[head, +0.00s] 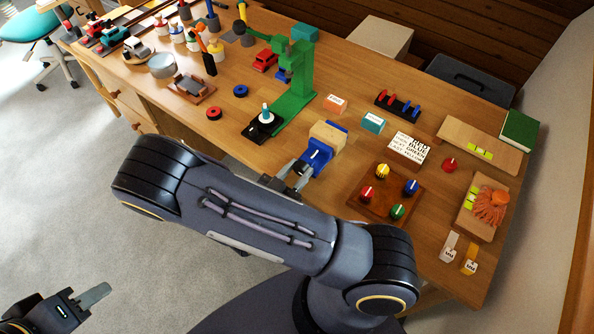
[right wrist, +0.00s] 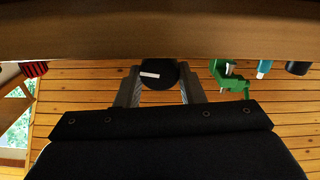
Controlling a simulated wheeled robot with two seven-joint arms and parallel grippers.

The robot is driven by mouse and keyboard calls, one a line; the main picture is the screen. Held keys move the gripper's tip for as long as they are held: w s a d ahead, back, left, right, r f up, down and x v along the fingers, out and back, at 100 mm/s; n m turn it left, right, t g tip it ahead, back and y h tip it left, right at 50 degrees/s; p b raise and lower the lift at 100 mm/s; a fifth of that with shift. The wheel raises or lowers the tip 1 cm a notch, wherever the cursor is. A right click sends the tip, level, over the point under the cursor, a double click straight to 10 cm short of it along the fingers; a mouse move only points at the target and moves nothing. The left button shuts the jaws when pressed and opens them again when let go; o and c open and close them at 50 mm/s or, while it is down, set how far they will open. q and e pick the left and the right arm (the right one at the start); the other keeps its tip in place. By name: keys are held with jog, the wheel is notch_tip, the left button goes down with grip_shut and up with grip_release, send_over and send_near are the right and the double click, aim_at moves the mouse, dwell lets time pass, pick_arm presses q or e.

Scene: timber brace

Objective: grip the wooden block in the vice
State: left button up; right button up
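The blue vice (head: 316,157) stands at the table's front edge in the head view. The tan wooden block (head: 328,135) sits between its front part and a blue jaw behind; whether the jaws touch it is unclear. My right gripper (head: 294,177) is at the vice's front end. In the right wrist view, its open fingers (right wrist: 160,92) stand on either side of a round black knob with a white bar (right wrist: 157,75), apparently the vice's handle. I cannot tell whether they touch it. My left gripper (head: 97,296) is low at the left, away from the table, its opening unclear.
A green drill press (head: 297,83) stands left of the vice. A brown board with coloured knobs (head: 372,203) lies to the right. A pink box (head: 335,104) and a teal box (head: 373,123) stand behind. The table edge (right wrist: 160,40) spans the wrist view's top.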

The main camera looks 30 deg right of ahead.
jog(key=shift+c, duration=1.1)
jog(key=m+b, duration=0.4)
jog(key=shift+s+f+m, duration=0.1)
jog(key=shift+f+m, duration=0.2)
jog(key=shift+r+m+b, duration=0.2)
jog(key=shift+m+b, duration=0.15)
jog(key=shift+m, duration=0.15)
jog(key=o, duration=1)
jog(key=v, duration=0.7)
jog(key=shift+a, duration=0.4)
jog(key=shift+s, duration=0.15)
